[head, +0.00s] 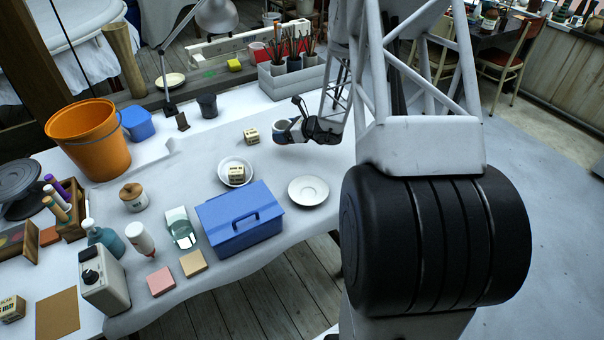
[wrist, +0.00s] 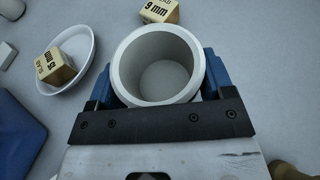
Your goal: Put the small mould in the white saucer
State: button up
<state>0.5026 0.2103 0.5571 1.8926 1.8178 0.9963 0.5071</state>
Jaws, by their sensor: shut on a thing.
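My gripper (head: 293,130) is shut on a pale, hollow, round-walled cup, which looks like the small mould (wrist: 125,80). In the wrist view its blue fingers lie on both sides of the mould, and its open top faces the camera. In the head view the mould (head: 281,131) is partly hidden by the gripper, low over the white table; I cannot tell if it touches. The empty white saucer (head: 308,199), with a ring in its middle, lies in front of the gripper, right of the blue box. It is not in the wrist view.
A white dish (head: 224,180) holding a "15 mm" block (head: 236,173) stands left of the saucer. A "9 mm" block (head: 251,136) lies left of the gripper. The blue box (head: 240,220) borders the saucer's left. Table between gripper and saucer is clear.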

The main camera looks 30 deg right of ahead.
jog(key=s, duration=0.7)
jog(key=s+a, duration=0.1)
jog(key=s, duration=0.5)
jog(key=s+r, duration=0.1)
jog(key=s, duration=0.6)
jog(key=shift+s+a, duration=0.35)
jog(key=s+a, duration=0.3)
jog(key=s, duration=0.5)
jog(key=s+a, duration=0.4)
jog(key=s, duration=0.5)
jog(key=shift+a+r+n+y, duration=0.3)
jog(key=shift+r+y, duration=0.05)
jog(key=shift+y, duration=0.05)
jog(key=shift+w, duration=0.2)
send_over(310, 194)
jog(key=shift+f, duration=0.75)
jog(key=shift+f, duration=0.1)
jog(key=shift+f, duration=1.65)
jog(key=shift+f, duration=0.25)
